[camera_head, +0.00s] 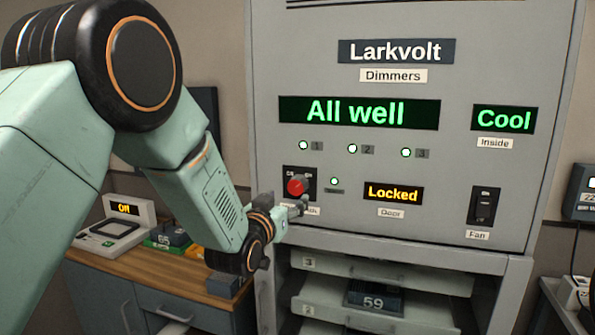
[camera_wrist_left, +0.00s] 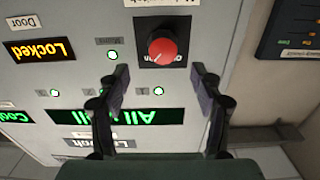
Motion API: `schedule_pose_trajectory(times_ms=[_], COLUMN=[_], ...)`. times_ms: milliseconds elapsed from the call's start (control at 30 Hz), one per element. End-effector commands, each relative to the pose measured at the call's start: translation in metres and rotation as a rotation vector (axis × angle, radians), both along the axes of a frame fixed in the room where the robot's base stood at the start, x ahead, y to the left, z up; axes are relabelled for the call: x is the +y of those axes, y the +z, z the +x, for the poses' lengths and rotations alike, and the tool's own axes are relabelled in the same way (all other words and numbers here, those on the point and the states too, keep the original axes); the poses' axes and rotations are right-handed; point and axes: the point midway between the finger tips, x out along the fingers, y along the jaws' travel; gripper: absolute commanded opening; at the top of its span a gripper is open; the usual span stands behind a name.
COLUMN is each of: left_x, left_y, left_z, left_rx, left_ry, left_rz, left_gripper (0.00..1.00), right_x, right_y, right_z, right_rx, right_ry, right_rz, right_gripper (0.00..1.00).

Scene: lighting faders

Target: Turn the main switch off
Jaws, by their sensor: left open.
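The main switch is a red round knob (camera_head: 296,186) on a black plate, low on the left of the grey dimmer cabinet's face. The label under it is partly covered by my gripper. My left gripper (camera_head: 304,203) is in front of the cabinet, just below and right of the knob. In the left wrist view, which is upside down, the red knob (camera_wrist_left: 163,48) lies just beyond the two spread fingertips (camera_wrist_left: 160,70). The fingers are open with nothing between them and look apart from the knob. A small light mark shows on the knob. My right gripper is out of sight.
The cabinet's displays read "All well" (camera_head: 358,112), "Cool" (camera_head: 504,119) and "Locked" (camera_head: 393,194). Several small lamps are lit. A black Fan switch (camera_head: 484,206) is at the right. Open shelves (camera_head: 385,278) are below. A wooden desk (camera_head: 150,268) with a device stands left.

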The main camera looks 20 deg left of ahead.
Motion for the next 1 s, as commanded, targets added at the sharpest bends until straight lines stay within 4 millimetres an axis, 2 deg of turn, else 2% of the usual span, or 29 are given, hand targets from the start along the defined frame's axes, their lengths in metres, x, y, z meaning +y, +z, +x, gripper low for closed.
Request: schedule_pose_trajectory(times_ms=[33,167,700,1000], left_x=[0.0,-0.001,-0.005,-0.005], left_y=[0.006,0.008,0.007,0.006], left_z=[0.001,0.008,0.07,0.08], left_rx=[-0.008,-0.014,-0.012,-0.012], left_ry=[0.0,0.001,0.001,0.001], left_rz=[0.0,0.0,0.0,0.0], left_gripper=[0.66,0.66,0.66,0.66], right_x=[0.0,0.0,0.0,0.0], right_y=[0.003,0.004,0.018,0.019], right_z=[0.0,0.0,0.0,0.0], right_rx=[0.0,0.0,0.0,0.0], right_ry=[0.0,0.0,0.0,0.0], right_rz=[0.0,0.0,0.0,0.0], right_gripper=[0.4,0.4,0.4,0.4])
